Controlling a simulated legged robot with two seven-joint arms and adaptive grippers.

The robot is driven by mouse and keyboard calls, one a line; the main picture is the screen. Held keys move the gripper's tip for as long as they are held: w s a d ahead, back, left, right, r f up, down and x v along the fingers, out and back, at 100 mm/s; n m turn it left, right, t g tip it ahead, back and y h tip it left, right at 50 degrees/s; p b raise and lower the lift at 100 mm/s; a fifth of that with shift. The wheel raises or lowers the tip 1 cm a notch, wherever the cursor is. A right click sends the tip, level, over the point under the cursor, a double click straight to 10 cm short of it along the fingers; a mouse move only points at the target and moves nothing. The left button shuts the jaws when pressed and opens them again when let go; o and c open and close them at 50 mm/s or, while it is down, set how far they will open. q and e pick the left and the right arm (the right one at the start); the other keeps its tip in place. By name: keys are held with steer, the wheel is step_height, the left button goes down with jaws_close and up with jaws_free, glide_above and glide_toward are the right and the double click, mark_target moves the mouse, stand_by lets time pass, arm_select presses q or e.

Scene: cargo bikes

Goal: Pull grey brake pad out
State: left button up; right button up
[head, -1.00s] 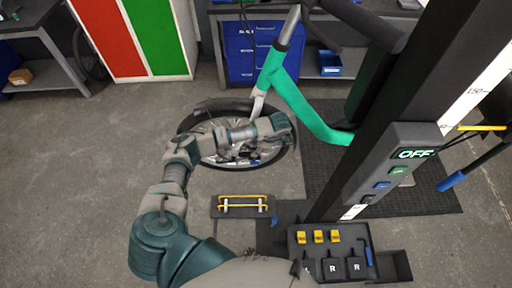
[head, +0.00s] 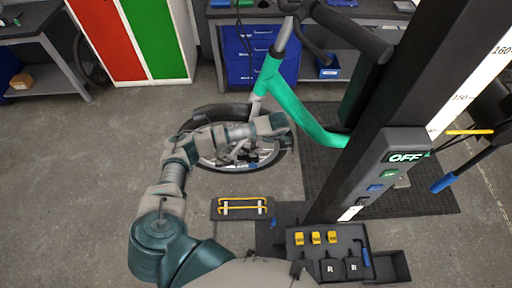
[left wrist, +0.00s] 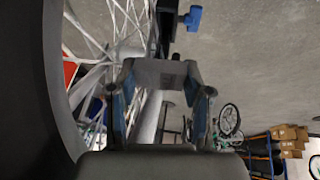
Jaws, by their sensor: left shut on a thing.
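The bike's front wheel (head: 205,113) hangs under a green frame (head: 300,112) with a grey fork. My left gripper (head: 270,125) reaches over the wheel near its hub; its fingertips are hidden in the head view. In the left wrist view, the left gripper's two fingers (left wrist: 161,100) stand on either side of a grey piece (left wrist: 160,73), apparently the grey brake pad, and are shut on it. Spokes (left wrist: 95,45) and a dark tyre (left wrist: 30,80) are close on the left there. Whether the piece is still in its seat I cannot tell. My right gripper is not in view.
A black tray (head: 368,232) with yellow pieces and black blocks marked R stands at the front right. A flat holder with yellow bars (head: 240,208) lies on the floor. The repair stand's post (head: 385,110) bears a box reading OFF. Open floor lies left.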

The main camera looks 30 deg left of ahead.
mark_target(253, 146)
arm_select(q)
steer(key=shift+w+a+r+p, duration=0.1)
steer(key=shift+a+r+p, duration=0.2)
steer(key=shift+r, duration=0.45)
steer(key=shift+a+r+p, duration=0.15)
steer(key=shift+r+p, duration=0.25)
steer(key=shift+r, duration=0.3)
steer(key=shift+d, duration=0.1)
steer(key=shift+s+d+f+p, duration=0.2)
steer(key=shift+s+d+p, duration=0.2)
steer(key=shift+s+p, duration=0.3)
steer(key=s+d+p, duration=0.3)
steer(key=s+d, duration=0.2)
steer(key=s, duration=0.4)
steer(key=shift+d+f, duration=0.15)
steer(key=shift+d, duration=0.1)
